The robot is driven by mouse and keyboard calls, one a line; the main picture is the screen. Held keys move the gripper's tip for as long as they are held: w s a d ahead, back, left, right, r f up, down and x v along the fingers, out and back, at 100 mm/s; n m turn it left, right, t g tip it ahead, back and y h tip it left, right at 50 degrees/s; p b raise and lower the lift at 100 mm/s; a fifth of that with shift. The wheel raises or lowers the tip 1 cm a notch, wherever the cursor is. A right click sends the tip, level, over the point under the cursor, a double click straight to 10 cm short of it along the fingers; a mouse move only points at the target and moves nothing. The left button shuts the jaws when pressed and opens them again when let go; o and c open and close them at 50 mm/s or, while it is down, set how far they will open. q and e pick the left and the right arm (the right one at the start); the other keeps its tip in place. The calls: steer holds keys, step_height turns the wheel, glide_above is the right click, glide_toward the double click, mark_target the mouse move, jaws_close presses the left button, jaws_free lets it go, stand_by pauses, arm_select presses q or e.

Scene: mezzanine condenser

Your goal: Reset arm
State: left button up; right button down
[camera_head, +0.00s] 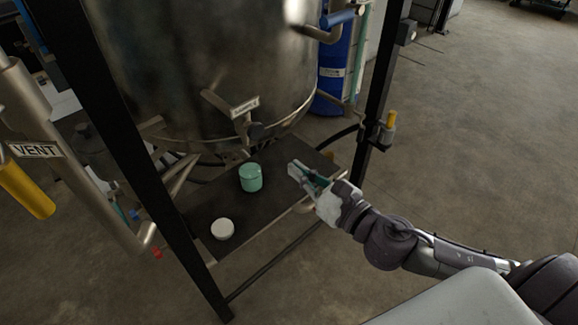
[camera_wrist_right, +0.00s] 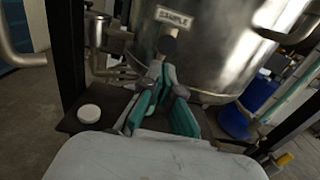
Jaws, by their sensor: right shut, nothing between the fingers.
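My right arm comes in from the right in the head view. Its gripper (camera_head: 302,172) is shut and empty over the right part of a dark shelf (camera_head: 201,222) below a steel tank (camera_head: 205,60). A green jar (camera_head: 250,177) stands upright on the shelf, left of the gripper and apart from it. A white round lid (camera_head: 222,229) lies on the shelf nearer the front. In the right wrist view the gripper (camera_wrist_right: 160,75) points toward the tank, and the white lid (camera_wrist_right: 89,113) shows at the left. My left gripper is not in view.
Black frame posts stand left (camera_head: 130,150) and right (camera_head: 381,90) of the shelf. A pipe with a VENT label (camera_head: 35,150) is at the far left. A blue drum (camera_head: 334,70) stands behind the tank. The floor (camera_head: 480,130) at the right is clear.

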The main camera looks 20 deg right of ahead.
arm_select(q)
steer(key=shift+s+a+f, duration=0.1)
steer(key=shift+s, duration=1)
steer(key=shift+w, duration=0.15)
